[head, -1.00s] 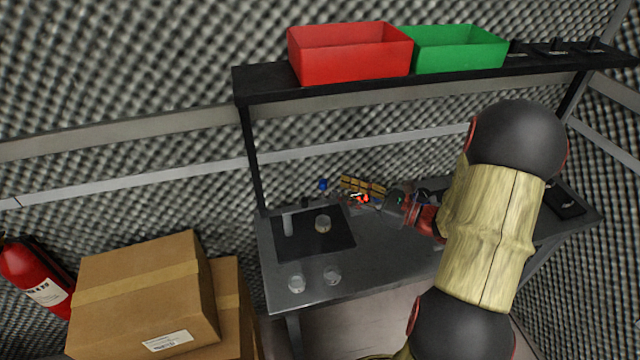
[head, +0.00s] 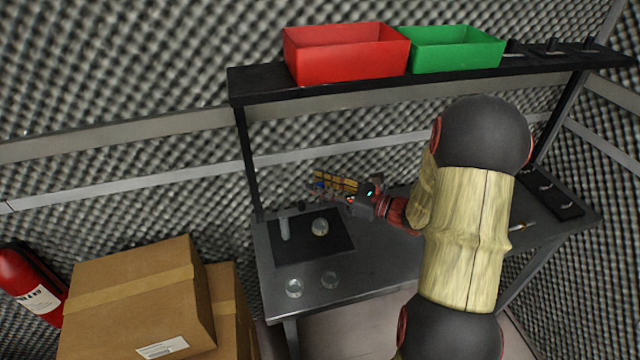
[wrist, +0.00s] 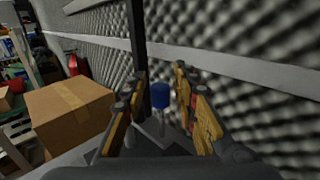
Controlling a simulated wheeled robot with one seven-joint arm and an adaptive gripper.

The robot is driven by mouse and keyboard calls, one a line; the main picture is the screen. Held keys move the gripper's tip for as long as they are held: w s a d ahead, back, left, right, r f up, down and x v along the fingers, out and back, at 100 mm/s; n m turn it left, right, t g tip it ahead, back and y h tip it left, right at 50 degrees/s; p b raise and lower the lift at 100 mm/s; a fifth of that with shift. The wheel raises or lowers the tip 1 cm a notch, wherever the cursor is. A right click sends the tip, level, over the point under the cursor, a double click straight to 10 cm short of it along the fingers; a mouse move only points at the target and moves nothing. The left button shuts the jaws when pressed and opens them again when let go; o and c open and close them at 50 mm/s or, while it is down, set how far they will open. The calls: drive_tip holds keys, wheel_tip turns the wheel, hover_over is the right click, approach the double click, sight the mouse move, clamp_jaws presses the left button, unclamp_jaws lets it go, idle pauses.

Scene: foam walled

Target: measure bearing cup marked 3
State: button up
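A small round cup (head: 320,227) sits on the dark mat (head: 335,246) on the grey table. Two more small cups, one at the front left (head: 293,288) and one beside it (head: 330,280), stand near the table's front edge. No marking is legible on any of them, so I cannot tell which is 3. My gripper (wrist: 158,100) is open behind the mat. A blue-topped thing (wrist: 160,95) on a thin pale stem shows between its parted fingers in the wrist view, with gaps on both sides. In the head view my fingers partly cover it.
A grey upright cylinder (head: 284,228) stands on the mat. Red (head: 345,62) and green (head: 452,55) bins sit on the shelf (head: 300,90) above. A dark tray (head: 550,195) lies at the table's right. Cardboard boxes (head: 140,300) stand left of the table.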

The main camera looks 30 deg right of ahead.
sight(320, 205)
drive_tip(key=c, duration=0.6)
clamp_jaws()
drive_tip(key=shift+f, duration=0.1)
wheel_tip(320, 205, down, 5)
drive_tip(key=shift+r+b, duration=0.1)
drive_tip(key=shift+b, duration=0.85)
drive_tip(key=o, duration=0.8)
unclamp_jaws()
drive_tip(key=shift+o, duration=0.2)
drive_tip(key=shift+s, duration=0.1)
